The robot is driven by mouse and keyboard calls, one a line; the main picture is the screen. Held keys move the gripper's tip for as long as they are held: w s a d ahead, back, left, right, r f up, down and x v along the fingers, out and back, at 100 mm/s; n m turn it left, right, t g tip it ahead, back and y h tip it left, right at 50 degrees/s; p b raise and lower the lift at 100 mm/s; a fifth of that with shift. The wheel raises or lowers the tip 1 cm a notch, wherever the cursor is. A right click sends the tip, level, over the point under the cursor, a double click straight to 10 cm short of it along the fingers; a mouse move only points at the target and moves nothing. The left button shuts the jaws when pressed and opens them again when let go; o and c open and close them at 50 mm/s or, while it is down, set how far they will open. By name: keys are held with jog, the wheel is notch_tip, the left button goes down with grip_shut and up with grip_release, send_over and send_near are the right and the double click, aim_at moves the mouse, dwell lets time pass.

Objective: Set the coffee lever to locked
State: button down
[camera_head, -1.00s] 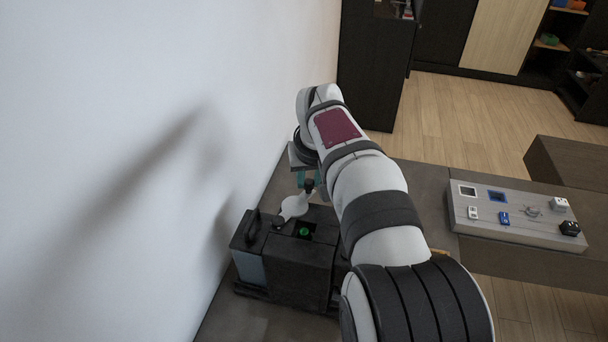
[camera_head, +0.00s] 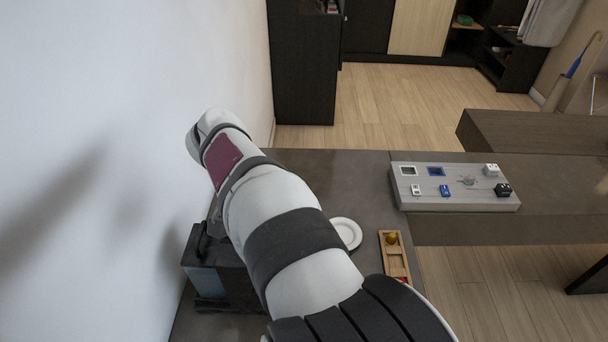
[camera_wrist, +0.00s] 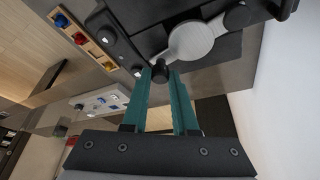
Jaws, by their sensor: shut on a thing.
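The coffee lever (camera_wrist: 190,40) is a light grey round piece with a short arm ending in a black knob (camera_wrist: 160,69). It lies across the black coffee machine (camera_wrist: 145,32) in the wrist view. My gripper (camera_wrist: 163,76) has two teal fingers; their tips are closed around the black knob, on either side of it. In the head view, the coffee machine (camera_head: 233,277) shows only in part at the lower left. My arm hides the lever and my gripper there.
A white plate (camera_head: 346,232) and a wooden tray (camera_head: 384,240) with small coloured things lie right of my arm. A grey switch panel (camera_head: 425,172) sits farther right on the counter. A white wall (camera_head: 90,150) stands close on the left. The counter behind my arm is clear.

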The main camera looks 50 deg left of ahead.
jog(key=shift+s+d+m+h, duration=0.3)
jog(key=shift+s+d+m, duration=0.15)
jog(key=shift+m, duration=0.35)
jog(key=shift+s+d+m+h, duration=0.3)
jog(key=shift+d+m, duration=0.15)
jog(key=shift+m, duration=0.35)
jog(key=c, duration=0.7)
grip_release()
jog(key=v, duration=1.6)
jog(key=shift+s, duration=0.1)
